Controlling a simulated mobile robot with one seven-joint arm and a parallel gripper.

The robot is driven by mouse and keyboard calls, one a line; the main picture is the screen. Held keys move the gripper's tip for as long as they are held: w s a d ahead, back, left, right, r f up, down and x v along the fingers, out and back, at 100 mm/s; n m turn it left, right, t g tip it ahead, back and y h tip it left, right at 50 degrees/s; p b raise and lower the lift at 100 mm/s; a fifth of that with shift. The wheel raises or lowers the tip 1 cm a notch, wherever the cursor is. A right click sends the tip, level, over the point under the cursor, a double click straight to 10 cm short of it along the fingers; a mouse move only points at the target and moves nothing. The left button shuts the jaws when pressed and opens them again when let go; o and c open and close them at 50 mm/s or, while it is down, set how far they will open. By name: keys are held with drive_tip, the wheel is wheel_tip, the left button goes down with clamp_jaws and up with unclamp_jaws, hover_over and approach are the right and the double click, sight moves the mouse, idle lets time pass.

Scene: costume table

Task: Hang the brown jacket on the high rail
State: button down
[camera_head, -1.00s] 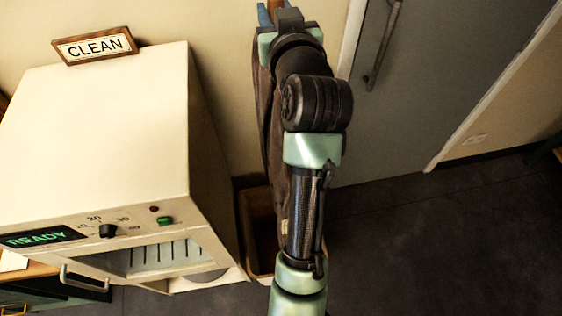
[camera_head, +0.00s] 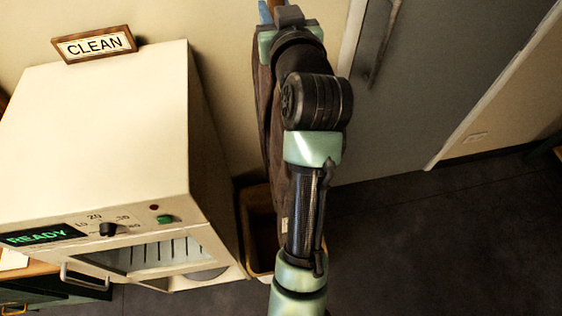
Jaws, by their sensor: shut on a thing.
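My gripper (camera_head: 277,14) is at the top edge of the view, at the far end of my raised arm, and most of its fingers are cut off or hidden. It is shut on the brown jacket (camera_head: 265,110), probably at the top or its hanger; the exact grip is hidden. The jacket hangs down along the left side of my arm, which covers much of it. The high rail cannot be made out in this view.
A cream machine (camera_head: 110,130) with a READY display stands at left, a CLEAN sign (camera_head: 95,45) at its back edge. A bin (camera_head: 258,225) sits on the floor beside it, partly behind my arm. A grey door (camera_head: 420,80) is at right. The dark floor at lower right is clear.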

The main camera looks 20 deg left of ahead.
idle(0.4)
drive_tip(key=shift+r+p, duration=0.95)
drive_tip(key=shift+r, duration=0.5)
drive_tip(key=shift+d, duration=0.1)
drive_tip(key=shift+f+v, duration=0.15)
drive_tip(key=shift+v, duration=1.3)
drive_tip(key=shift+f+v, duration=0.15)
drive_tip(key=shift+v, duration=1.35)
drive_tip(key=p+v, duration=0.6)
drive_tip(key=v, duration=1)
drive_tip(key=shift+f, duration=0.3)
